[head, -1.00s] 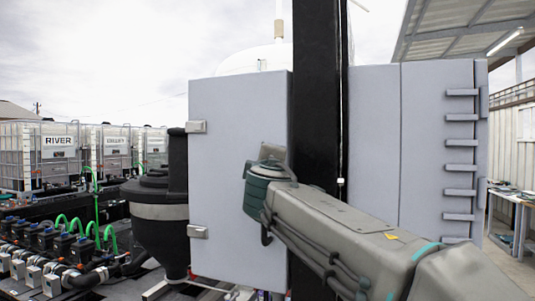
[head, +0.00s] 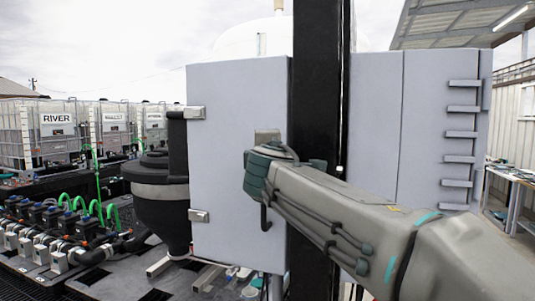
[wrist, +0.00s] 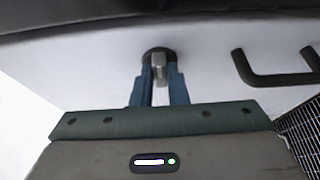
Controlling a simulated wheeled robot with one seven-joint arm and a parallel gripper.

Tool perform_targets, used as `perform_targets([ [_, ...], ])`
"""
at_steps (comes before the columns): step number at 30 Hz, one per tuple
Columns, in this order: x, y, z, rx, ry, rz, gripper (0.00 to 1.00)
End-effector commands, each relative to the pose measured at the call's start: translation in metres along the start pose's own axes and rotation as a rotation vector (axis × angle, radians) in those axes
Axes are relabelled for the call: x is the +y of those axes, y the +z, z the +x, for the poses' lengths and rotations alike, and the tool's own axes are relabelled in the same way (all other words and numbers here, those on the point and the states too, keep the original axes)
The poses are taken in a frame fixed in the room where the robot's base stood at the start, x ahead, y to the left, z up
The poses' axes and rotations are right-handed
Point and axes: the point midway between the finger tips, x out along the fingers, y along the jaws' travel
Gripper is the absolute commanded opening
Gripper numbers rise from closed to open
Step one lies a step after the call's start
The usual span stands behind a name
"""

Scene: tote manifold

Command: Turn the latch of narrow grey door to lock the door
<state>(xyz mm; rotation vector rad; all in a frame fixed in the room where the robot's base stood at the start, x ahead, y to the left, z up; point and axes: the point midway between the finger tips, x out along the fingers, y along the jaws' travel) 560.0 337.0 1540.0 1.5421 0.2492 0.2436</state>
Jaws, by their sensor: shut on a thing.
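The narrow grey door (head: 225,150) is a flat pale panel left of a black post, with hinges on its left edge. It looks closed. In the wrist view, its latch (wrist: 159,62) is a small metal knob on a round dark base, and the pale door surface (wrist: 95,70) lies behind it. My gripper (wrist: 160,80) has its blue fingers on both sides of the latch and is shut on it. In the head view, my arm hides the latch and fingers.
A dark handle (wrist: 275,75) sticks out right of my gripper. The black post (head: 317,90) stands right of the door, with a wider grey cabinet (head: 420,120) beyond. A black tank (head: 160,205) stands close on the left.

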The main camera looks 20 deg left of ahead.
Motion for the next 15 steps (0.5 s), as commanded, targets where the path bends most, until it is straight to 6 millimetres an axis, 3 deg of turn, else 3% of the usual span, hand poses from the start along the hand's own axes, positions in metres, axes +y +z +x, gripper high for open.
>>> perform_targets([
  [1, 0.0001, 0.0001, 0.0001, 0.0, 0.0, -0.002, 0.19],
  [3, 0.0, 0.0001, 0.0001, 0.0, 0.0, -0.002, 0.35],
  [15, -0.0007, 0.0, -0.0072, 0.0, 0.001, 0.001, 0.35],
])
